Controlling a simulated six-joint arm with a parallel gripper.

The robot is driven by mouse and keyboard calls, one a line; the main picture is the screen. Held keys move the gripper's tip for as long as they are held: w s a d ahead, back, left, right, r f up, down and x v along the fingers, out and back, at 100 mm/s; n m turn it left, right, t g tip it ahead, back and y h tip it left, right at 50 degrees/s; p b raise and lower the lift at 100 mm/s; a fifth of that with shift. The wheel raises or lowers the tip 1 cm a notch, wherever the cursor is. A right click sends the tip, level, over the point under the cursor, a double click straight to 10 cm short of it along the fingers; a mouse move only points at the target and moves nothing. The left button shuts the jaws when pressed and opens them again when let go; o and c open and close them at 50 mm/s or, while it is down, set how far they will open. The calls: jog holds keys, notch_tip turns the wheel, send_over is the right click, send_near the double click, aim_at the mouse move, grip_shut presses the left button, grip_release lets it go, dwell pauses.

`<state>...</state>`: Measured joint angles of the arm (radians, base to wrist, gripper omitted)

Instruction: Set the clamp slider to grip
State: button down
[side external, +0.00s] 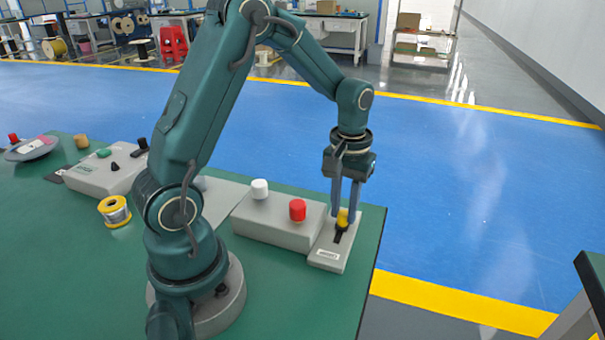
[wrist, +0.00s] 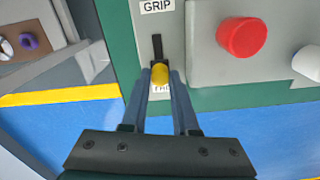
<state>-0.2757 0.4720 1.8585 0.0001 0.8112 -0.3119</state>
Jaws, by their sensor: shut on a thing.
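The clamp slider is a grey panel (side external: 328,254) at the right end of the green table, with a dark slot and a yellow knob (side external: 343,218). In the wrist view the yellow knob (wrist: 160,74) sits at the lower end of the slot (wrist: 157,46). The GRIP label (wrist: 158,6) is at the other end of the slot. A second label beside the knob is partly covered. My gripper (side external: 347,212) points down with its fingers shut on the yellow knob. In the wrist view the fingertips (wrist: 160,76) are on either side of it.
A grey box with a red button (side external: 297,210) and a white button (side external: 260,189) stands directly beside the slider panel. The table edge is close to the panel. Another grey control box (side external: 103,172) and a yellow spool (side external: 114,211) are at the left.

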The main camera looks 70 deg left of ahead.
aim_at(336, 243)
jog(key=shift+s+r, duration=0.1)
dwell(0.7)
jog(key=shift+s+d, duration=1.5)
jog(key=shift+d, duration=0.1)
jog(key=c, duration=0.9)
grip_release()
jog(key=shift+c, duration=0.2)
jog(key=shift+r, duration=2.5)
